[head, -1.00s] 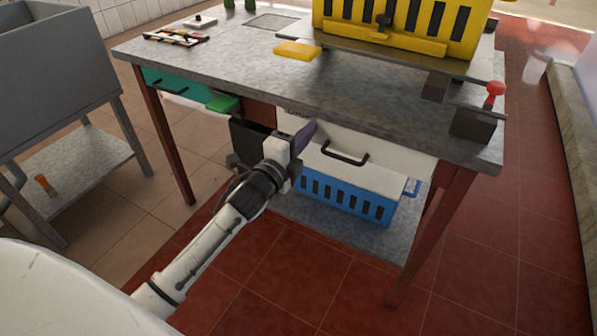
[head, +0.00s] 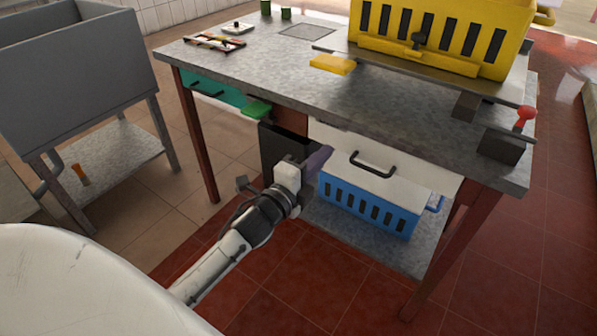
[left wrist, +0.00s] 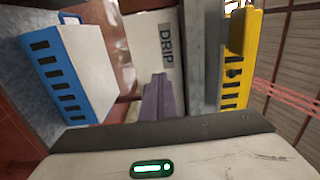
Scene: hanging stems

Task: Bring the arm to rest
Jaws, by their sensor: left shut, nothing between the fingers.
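My left gripper (head: 318,160) is at the end of my white arm, in front of the workbench (head: 400,135) and below its top edge. Its purple fingers also show in the left wrist view (left wrist: 158,100), close together with nothing between them. In that view they point toward a pale panel with a label reading "DRIP" (left wrist: 167,45). The fingers look apart from the bench front, though the exact gap is hard to tell. My right gripper does not show.
A blue slotted crate (head: 370,210) stands on the bench's lower shelf. A yellow slotted crate (head: 440,20) sits on top, near a red knob (head: 525,113). A green piece (head: 256,110) juts from the front. A grey sink (head: 75,75) stands at left. Red floor is open in front.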

